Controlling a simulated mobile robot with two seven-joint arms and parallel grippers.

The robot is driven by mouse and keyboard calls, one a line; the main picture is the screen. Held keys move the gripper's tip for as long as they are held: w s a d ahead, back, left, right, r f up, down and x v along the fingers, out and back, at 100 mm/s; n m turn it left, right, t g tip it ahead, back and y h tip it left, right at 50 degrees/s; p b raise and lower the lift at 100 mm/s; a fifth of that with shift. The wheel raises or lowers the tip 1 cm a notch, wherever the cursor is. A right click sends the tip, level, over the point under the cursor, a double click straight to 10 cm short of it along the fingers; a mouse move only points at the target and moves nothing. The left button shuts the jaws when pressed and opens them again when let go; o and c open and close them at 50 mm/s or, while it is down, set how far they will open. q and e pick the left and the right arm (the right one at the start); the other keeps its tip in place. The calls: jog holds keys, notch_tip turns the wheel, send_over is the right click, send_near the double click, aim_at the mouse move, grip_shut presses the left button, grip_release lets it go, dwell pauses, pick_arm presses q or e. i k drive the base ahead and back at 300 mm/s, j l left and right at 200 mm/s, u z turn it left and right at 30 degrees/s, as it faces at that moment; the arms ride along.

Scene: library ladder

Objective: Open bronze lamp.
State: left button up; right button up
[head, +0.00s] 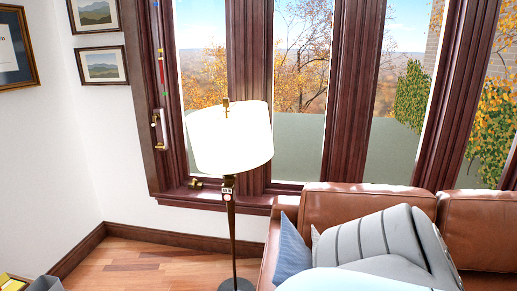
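The bronze lamp is a floor lamp with a bright white drum shade (230,140), a thin dark bronze pole (231,230) and a dark round base (236,285) cut by the bottom edge. A small bronze finial tops the shade. A small fitting with white and red marks (228,188) sits on the pole just below the shade. The lamp stands upright in front of the window. I cannot tell whether it is lit. Neither of my grippers is in view.
A brown leather sofa (340,199) with a blue cushion (291,250) and a grey striped cushion (372,242) stands right of the lamp. The wooden windowsill (235,200) runs behind it. Bare wood floor (150,262) lies left. A yellow item (12,282) is at bottom left.

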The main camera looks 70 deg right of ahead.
aim_at(228, 188)
jog(key=z, duration=1.9)
jog(key=i+j+u, duration=0.2)
jog(key=i, duration=0.5)
jog(key=i+j+u, duration=0.25)
jog(key=i, duration=0.45)
jog(key=i+j+u, duration=0.2)
jog(key=i, duration=0.55)
jog(key=l, duration=0.1)
